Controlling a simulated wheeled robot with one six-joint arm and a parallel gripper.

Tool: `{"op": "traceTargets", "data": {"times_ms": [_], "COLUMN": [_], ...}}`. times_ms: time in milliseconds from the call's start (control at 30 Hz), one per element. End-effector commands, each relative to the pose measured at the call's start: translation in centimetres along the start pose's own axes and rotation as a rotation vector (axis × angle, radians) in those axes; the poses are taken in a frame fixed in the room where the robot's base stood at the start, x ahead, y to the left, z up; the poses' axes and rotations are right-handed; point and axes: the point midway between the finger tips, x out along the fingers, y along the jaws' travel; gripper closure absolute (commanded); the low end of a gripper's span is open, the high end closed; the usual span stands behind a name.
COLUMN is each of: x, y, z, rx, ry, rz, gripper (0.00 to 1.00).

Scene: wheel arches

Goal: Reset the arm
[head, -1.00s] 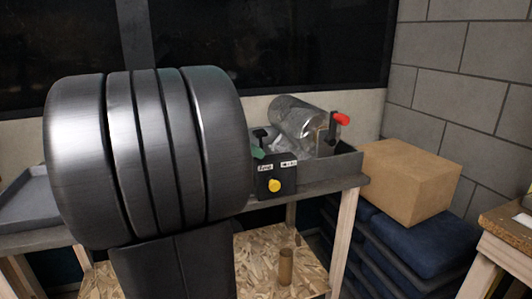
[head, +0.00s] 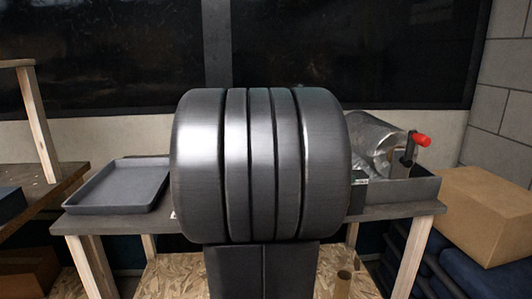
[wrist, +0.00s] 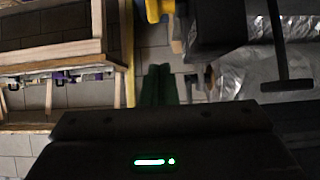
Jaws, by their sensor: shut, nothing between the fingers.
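My gripper (wrist: 159,70) shows in the wrist view as two dark green fingers pressed together, with nothing between them. Its black body with a green light fills the bottom of that view. The fingers are over a tiled floor area, apart from the things around them as far as I can tell. In the head view the gripper is hidden behind a large dark ribbed cylinder that seems to be part of my own arm.
A grey bench (head: 400,210) carries an empty tray (head: 122,186) at left and a bin (head: 400,190) with silvery wrapped things and a red-tipped handle (head: 420,139) at right. A cardboard box (head: 490,215) sits right of it. The wrist view shows wooden shelving (wrist: 60,50) at left.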

Motion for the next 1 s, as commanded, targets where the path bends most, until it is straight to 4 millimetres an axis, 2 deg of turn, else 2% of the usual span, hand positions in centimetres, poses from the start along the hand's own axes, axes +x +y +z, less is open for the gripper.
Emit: {"op": "traceTargets", "data": {"times_ms": [133,200,1000], "x": [2.8,2.5,6.3], "y": [0.1,-0.2,-1.1], "z": [-0.1,-0.7,-0.1], "rx": [0.001,-0.015,-0.131], "ry": [0.0,-0.028,-0.34], "rz": [0.005,0.012,0.077], "gripper": [1.0,1.0,1.0]}}
